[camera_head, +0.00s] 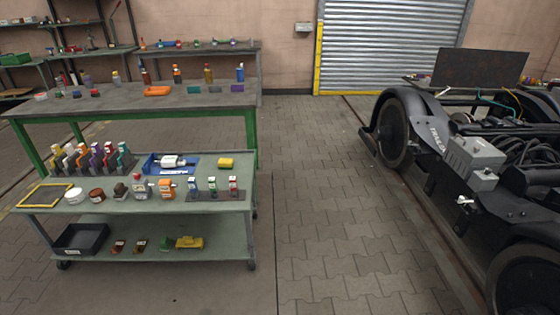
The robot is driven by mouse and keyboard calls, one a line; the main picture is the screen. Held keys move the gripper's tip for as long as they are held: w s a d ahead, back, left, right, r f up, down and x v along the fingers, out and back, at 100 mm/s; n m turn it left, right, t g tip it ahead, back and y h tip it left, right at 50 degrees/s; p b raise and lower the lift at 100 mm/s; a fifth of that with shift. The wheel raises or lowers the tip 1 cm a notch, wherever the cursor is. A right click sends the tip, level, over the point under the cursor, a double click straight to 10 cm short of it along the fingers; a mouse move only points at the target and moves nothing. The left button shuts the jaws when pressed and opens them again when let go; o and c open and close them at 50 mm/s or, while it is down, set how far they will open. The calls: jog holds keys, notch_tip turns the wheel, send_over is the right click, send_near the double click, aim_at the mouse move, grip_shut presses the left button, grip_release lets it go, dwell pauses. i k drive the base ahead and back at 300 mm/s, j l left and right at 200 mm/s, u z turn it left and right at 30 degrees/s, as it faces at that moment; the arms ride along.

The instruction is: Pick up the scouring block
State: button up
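I cannot tell for sure which thing is the scouring block. A small yellow block (226,163) lies flat on the trolley's top (222,177), right of a blue tray. On the trolley's lower shelf (218,250) lie two small brown items (118,246) (140,244), a green item (165,242) and a yellow item (190,242); all are too small to name. My gripper is not in view.
The trolley top also holds several coloured bottles, jars, a yellow frame (31,194) and the blue tray (151,169). A green-legged workbench (200,100) stands behind. A black bogie (445,150) stands at right. Paved floor (325,190) between is clear.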

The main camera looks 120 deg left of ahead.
aim_at(223, 163)
jog(key=j+u, duration=0.1)
jog(key=u, duration=4.25)
jog(key=i, duration=2.3)
